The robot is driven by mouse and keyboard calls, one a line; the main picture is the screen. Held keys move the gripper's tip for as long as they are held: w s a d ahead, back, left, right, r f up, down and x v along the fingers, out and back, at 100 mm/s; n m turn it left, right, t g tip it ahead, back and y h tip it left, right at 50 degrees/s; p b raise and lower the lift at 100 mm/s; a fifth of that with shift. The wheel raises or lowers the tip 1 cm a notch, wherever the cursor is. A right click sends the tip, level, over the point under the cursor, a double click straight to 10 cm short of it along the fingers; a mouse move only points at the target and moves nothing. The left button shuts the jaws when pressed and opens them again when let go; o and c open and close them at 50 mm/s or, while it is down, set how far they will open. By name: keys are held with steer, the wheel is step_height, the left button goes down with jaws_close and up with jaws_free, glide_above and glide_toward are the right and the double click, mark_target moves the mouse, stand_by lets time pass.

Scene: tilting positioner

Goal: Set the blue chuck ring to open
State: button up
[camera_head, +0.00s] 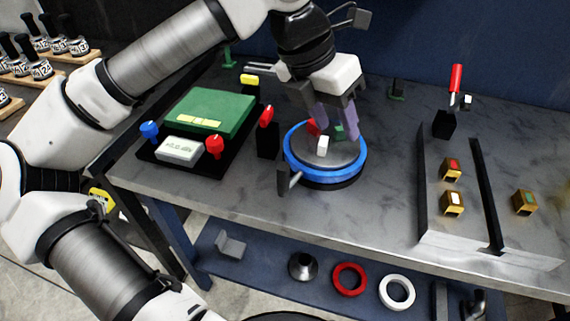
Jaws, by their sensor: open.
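The blue chuck ring (358,171) circles a round grey chuck plate (311,159) near the table's front edge. A red piece (313,128) and a white piece (322,145) show on the plate. A dark grey handle (284,183) stands at the ring's front left. My gripper (337,131) is over the back of the ring with its purple-grey fingers apart and pointing down. I cannot tell whether the fingers touch the ring or plate. The gripper hides part of the ring's far side.
A black block with a red lever (267,118) stands close left of the chuck. Further left is a green-topped box (209,112) with blue and red knobs. At right, a divided tray (420,200) holds small brown blocks. A red-handled clamp (455,78) stands behind.

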mark_target(283, 178)
steer(key=a+y, duration=0.1)
steer(key=a, duration=0.1)
steer(key=w+a+f+n+y, duration=0.1)
steer(key=a, duration=0.2)
steer(key=w+a+f+n+y, duration=0.1)
steer(key=a+y, duration=0.1)
steer(key=shift+w+a+f+p, duration=0.1)
steer(key=shift+w+a+p, duration=0.1)
steer(key=shift+p, duration=0.2)
steer(key=shift+a+f, duration=0.15)
steer(key=shift+f, duration=0.1)
step_height(283, 178, down, 14)
steer(key=p, duration=0.2)
steer(key=shift+r+p, duration=0.25)
steer(key=shift+p, duration=0.05)
steer(key=shift+c, duration=0.2)
jaws_close()
